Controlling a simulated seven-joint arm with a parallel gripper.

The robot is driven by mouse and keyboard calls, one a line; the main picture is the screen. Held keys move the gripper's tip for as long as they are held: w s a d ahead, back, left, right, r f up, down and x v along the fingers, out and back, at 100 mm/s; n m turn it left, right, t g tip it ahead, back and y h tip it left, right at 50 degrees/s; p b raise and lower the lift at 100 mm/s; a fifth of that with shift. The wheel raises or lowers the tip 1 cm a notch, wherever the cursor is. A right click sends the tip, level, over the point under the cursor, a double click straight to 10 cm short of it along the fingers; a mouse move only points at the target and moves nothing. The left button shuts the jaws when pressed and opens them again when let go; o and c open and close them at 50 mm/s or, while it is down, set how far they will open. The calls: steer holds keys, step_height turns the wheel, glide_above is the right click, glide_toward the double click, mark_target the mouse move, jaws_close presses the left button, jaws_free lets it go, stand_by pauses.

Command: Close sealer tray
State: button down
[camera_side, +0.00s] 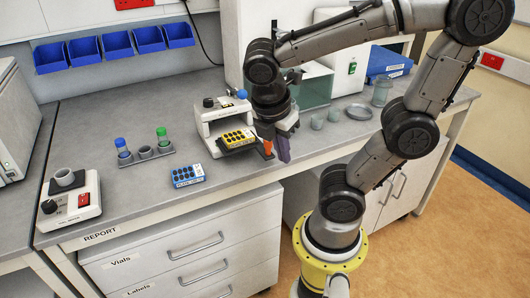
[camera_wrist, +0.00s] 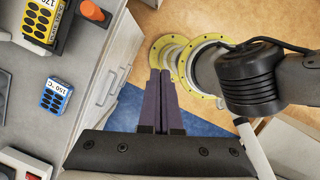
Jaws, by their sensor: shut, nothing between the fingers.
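The sealer (camera_side: 222,112) is a white press with a blue-tipped lever, standing on the bench near the middle in the side view. Its dark tray (camera_side: 238,150) sticks out at the front and carries a yellow block (camera_side: 239,137) with dark wells. The yellow block (camera_wrist: 42,20) also shows at the upper left in the wrist view. An orange handle (camera_side: 267,147) is at the tray's front end and shows in the wrist view (camera_wrist: 92,11). My gripper (camera_side: 284,156) is shut and empty, pointing down just right of the handle. Its fingertips (camera_wrist: 161,74) are together, apart from the handle in the wrist view.
A blue block (camera_side: 187,176) lies on the bench left of the tray. A tube rack (camera_side: 145,153) and a white device with a red switch (camera_side: 70,200) stand further left. Small cups (camera_side: 317,122) and a dish (camera_side: 359,111) are right of my gripper. The bench's front edge is close.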

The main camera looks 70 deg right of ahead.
mark_target(246, 136)
steer(key=w+a+f+n+g+h, duration=0.1)
steer(key=w+a+f+n+h, duration=0.2)
steer(key=n+h, duration=0.55)
steer(key=w+a+f+n+g+h, duration=0.1)
steer(key=w+a+f+n+h, duration=0.15)
steer(key=f+n+h, duration=0.65)
steer(key=shift+w+d+r+n+y, duration=0.15)
steer(key=shift+d+r+n+y, duration=0.45)
steer(key=shift+d, duration=1.7)
steer(key=shift+w+d+r+n+y, duration=0.15)
steer(key=shift+d+r+n+y, duration=0.45)
steer(key=shift+d, duration=1.75)
steer(key=shift+w+d+r+n+y, duration=0.15)
steer(key=shift+d+r+y, duration=0.45)
steer(key=shift+d, duration=1.7)
steer(key=shift+r+h, duration=0.2)
steer(key=shift+h, duration=0.05)
steer(key=w+d, duration=0.8)
steer(key=shift+w+d, duration=0.25)
steer(key=shift+w, duration=0.05)
